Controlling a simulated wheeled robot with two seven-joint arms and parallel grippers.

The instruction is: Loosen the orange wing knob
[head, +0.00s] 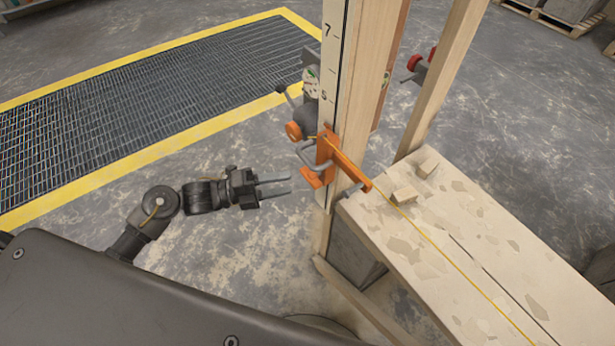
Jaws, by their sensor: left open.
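The orange knob (293,131) shows as a small rounded piece on the left side of the tall post, beside dark grey hardware; its wings are too small to make out. An orange bracket (327,150) sits just right of it against the post, with a grey bent handle (307,153) in front. My left gripper (290,183) is open and empty, its two grey fingers pointing right. In the picture it is below the knob and left of the post, apart from both. My right gripper is not in view.
The post carries a numbered scale (328,65). A yellow string (440,250) runs from the bracket over a mortar-spattered wall top (450,215) with small blocks. A second post (445,75) stands right, near a red-knobbed clamp (432,55). A yellow-edged floor grate (150,100) lies left.

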